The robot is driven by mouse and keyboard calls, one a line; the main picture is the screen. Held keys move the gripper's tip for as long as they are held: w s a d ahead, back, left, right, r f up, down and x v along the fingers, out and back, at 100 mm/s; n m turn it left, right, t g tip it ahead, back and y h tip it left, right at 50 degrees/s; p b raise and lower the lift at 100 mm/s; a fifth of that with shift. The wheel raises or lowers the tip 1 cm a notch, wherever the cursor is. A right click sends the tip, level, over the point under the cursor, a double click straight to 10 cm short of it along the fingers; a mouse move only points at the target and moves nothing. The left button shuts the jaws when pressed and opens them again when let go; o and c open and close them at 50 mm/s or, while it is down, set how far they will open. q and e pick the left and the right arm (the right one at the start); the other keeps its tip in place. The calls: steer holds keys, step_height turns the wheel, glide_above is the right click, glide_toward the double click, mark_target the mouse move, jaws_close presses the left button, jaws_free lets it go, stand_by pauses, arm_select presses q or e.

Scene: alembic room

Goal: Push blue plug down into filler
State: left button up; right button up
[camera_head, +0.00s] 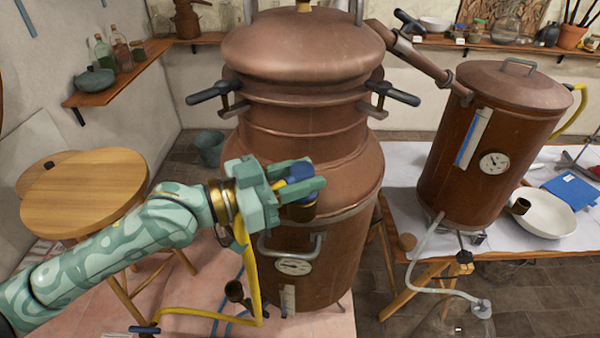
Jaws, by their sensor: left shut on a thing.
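My left gripper (309,179) comes in from the left and is shut on the blue plug (298,172), with its fingers on either side of it. The filler (302,211), a short brass-coloured neck, stands on the shoulder of the large copper still (345,170), directly below the fingers. The plug is over the filler's mouth. The fingers hide the joint between them, so I cannot tell how deep the plug sits. My right gripper is not in view.
Black-handled clamps (214,93) stick out from the still above my gripper. A yellow hose (253,275) hangs below my wrist. A round wooden table (85,190) stands at left. At right, a smaller copper vessel (490,140) and a white bowl (543,212) stand on a covered table.

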arm_select(q)
steer(key=shift+f, duration=0.15)
stand_by(0.7)
steer(key=o, duration=1.1)
steer(key=shift+a, duration=0.1)
steer(key=b+v, duration=1.6)
steer(key=b, duration=0.3)
steer(key=shift+s, duration=0.1)
